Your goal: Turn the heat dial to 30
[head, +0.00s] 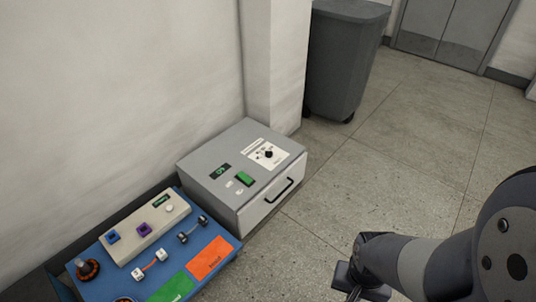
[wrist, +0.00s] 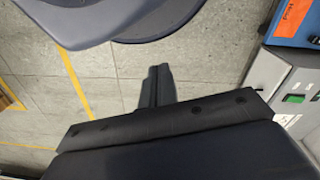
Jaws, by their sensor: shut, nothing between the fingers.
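The heat dial (head: 269,154) is a small black knob on a white marked plate on top of the grey box (head: 215,153). Its setting is too small to read. A green switch (head: 245,179) and a small dark display (head: 220,171) with green digits sit beside it on the box. My gripper (head: 347,281) is at the lower right, over the floor, well apart from the box. In the wrist view my gripper (wrist: 156,84) has its fingers together and nothing between them. The green switch (wrist: 294,98) shows there at the right edge; the dial is not clearly visible.
The box has a front drawer with a black handle (head: 281,190). A blue workbench (head: 220,226) with motor parts and orange and green pads stands left of it. A grey bin (head: 342,60) stands behind. A wall runs along the left; floor to the right is clear.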

